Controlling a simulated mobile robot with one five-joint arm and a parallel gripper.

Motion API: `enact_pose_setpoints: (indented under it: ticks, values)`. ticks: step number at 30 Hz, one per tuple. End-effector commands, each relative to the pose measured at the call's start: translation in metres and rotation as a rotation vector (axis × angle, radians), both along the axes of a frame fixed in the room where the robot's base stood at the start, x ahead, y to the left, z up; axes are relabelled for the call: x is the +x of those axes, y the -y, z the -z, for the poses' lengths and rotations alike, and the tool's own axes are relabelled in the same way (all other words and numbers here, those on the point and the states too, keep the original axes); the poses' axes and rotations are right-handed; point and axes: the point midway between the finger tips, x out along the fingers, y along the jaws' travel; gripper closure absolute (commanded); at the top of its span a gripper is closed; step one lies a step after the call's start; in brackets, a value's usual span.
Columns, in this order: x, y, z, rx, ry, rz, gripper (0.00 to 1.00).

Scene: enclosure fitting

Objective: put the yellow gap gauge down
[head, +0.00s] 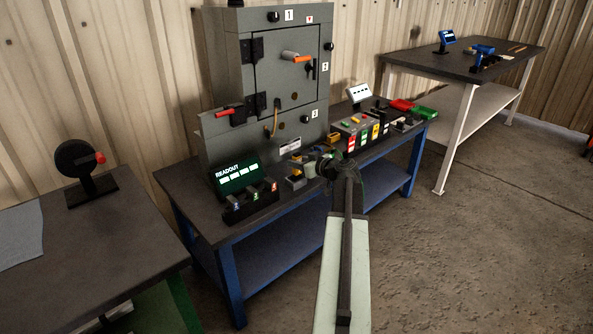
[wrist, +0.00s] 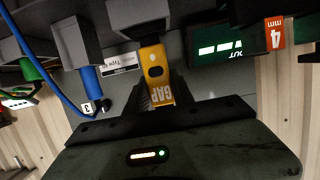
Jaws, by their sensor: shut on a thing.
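The yellow gap gauge (wrist: 156,72), marked GAP, shows in the wrist view between the dark fingers of my gripper (wrist: 160,95). My gripper is shut on it. The gauge's far end meets a dark grey block (wrist: 138,18); I cannot tell whether it is touching or only in front of it. In the head view my gripper (head: 328,166) is over the front edge of the blue-legged bench, before the grey enclosure (head: 285,65). The gauge is too small there to make out surely.
A readout display (head: 237,175) and a rack of tagged pieces (head: 250,203) stand left of my gripper. A row of coloured parts (head: 360,132) lies to the right. In the wrist view, a blue piece (wrist: 90,82) and an orange 4 mm tag (wrist: 275,32) flank the gauge.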

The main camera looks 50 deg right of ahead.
Motion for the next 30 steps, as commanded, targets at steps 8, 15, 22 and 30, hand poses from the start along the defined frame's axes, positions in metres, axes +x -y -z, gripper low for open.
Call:
enact_pose_setpoints:
  ticks: [8, 15, 22, 30]
  values:
    - [0.015, 0.006, 0.001, 0.000, 0.000, 0.000, 1.00]
    - [0.014, 0.006, 0.034, 0.001, 0.000, 0.000, 1.00]
    - [0.014, 0.006, 0.037, 0.001, 0.000, 0.001, 1.00]
    - [0.013, 0.006, 0.039, 0.001, 0.000, 0.001, 0.52]
